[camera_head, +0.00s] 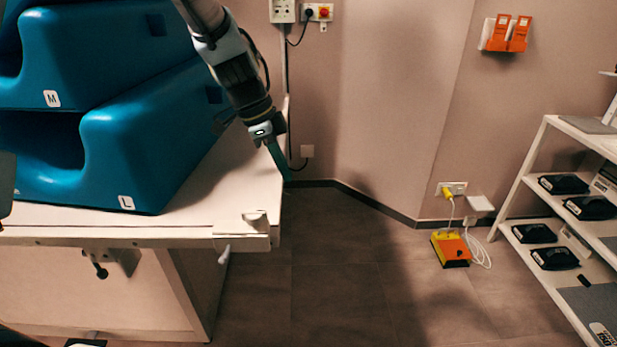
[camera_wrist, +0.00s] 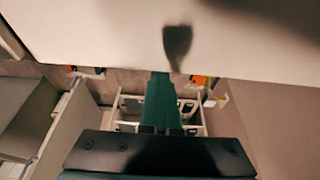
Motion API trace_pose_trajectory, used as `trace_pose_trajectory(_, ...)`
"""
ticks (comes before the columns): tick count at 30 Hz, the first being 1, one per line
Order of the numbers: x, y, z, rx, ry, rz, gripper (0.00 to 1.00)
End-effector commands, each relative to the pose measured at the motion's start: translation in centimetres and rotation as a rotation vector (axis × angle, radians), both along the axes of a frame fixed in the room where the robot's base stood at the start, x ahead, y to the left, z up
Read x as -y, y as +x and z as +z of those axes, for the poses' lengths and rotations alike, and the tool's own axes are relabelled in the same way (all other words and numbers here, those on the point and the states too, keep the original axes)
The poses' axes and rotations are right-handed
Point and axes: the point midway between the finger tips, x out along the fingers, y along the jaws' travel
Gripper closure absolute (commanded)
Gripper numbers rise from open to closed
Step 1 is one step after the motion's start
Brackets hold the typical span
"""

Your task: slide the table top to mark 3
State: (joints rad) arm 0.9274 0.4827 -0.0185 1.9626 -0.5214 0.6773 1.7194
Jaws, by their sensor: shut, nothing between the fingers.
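The white table top (camera_head: 200,200) lies at the left in the head view, with a small bracket (camera_head: 254,217) at its front right corner. No mark 3 can be read in either view. My gripper (camera_head: 286,176) points downward beside the right edge of the table top, behind the front corner. Its teal fingers are together and empty. The fingers also show in the wrist view (camera_wrist: 160,80), end-on to a broad pale surface (camera_wrist: 90,30), with a dark shadow near their tips. I cannot tell whether they touch it.
Blue foam blocks (camera_head: 140,150) marked M and L cover much of the table top. A pale knob (camera_head: 223,256) hangs below its front edge. A yellow-orange box (camera_head: 450,249) with a cable is on the floor. A white shelf (camera_head: 537,165) stands right.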

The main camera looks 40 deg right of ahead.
Motion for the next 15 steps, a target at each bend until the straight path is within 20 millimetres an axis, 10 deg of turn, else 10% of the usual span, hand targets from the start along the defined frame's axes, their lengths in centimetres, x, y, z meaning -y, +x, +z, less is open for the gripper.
trace_pose_trajectory(15, -5.7, 4.7, -0.1, 0.002, 0.0, 0.002, 1.0)
